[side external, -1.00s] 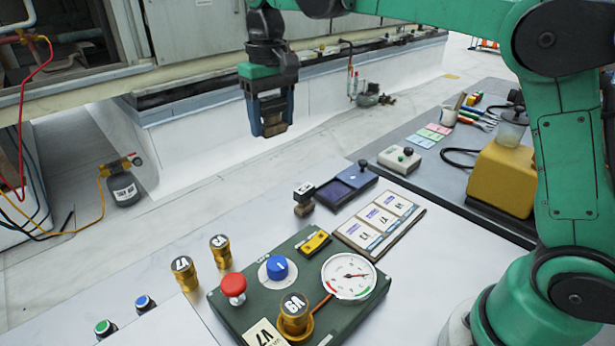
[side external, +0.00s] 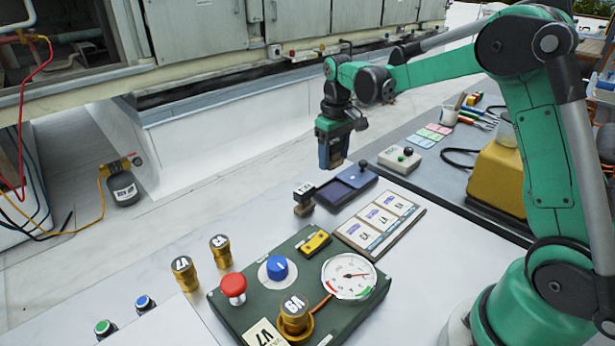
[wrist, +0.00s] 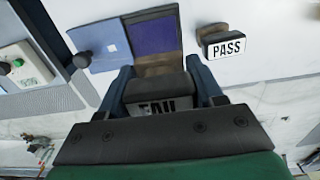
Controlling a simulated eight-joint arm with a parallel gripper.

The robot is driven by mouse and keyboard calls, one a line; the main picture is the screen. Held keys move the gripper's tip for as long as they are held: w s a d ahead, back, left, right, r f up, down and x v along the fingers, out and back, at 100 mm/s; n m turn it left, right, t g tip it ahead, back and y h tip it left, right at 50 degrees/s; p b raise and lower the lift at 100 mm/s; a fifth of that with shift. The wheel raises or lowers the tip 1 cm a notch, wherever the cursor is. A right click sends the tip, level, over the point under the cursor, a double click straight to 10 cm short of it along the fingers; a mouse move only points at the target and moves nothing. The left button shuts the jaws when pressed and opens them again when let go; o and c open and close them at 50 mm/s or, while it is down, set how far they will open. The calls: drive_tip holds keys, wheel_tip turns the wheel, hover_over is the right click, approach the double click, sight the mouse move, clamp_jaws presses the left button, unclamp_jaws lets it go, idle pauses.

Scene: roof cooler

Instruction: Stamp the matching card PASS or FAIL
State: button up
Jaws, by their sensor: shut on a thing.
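My gripper (side external: 334,157) is shut on a stamp with a brown body. In the wrist view the held stamp (wrist: 158,106) has a partly hidden label that appears to read FAIL. It hangs in the air above and near the open ink pad (side external: 338,193), whose purple surface also shows in the wrist view (wrist: 153,34). The PASS stamp (wrist: 224,44) stands upright beside the pad; it also shows in the side view (side external: 303,203). Three cards (side external: 381,219) lie in a row on a board. The gauge (side external: 349,276) sits on a green panel (side external: 245,318) marked V7.
The panel carries a red button (side external: 233,287), a blue knob (side external: 278,268) and a brass cylinder (side external: 294,316). Two more brass cylinders (side external: 184,272) (side external: 220,250) stand left of it. A grey box with knobs (side external: 399,159) and a yellow case (side external: 500,172) are at the right.

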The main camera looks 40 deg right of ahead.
sight(335, 191)
drive_tip(key=shift+s+d+f, duration=0.2)
drive_tip(key=shift+d+f, duration=0.25)
drive_tip(key=shift+f, duration=2.5)
drive_tip(key=shift+f, duration=0.45)
drive_tip(key=shift+r, duration=3.55)
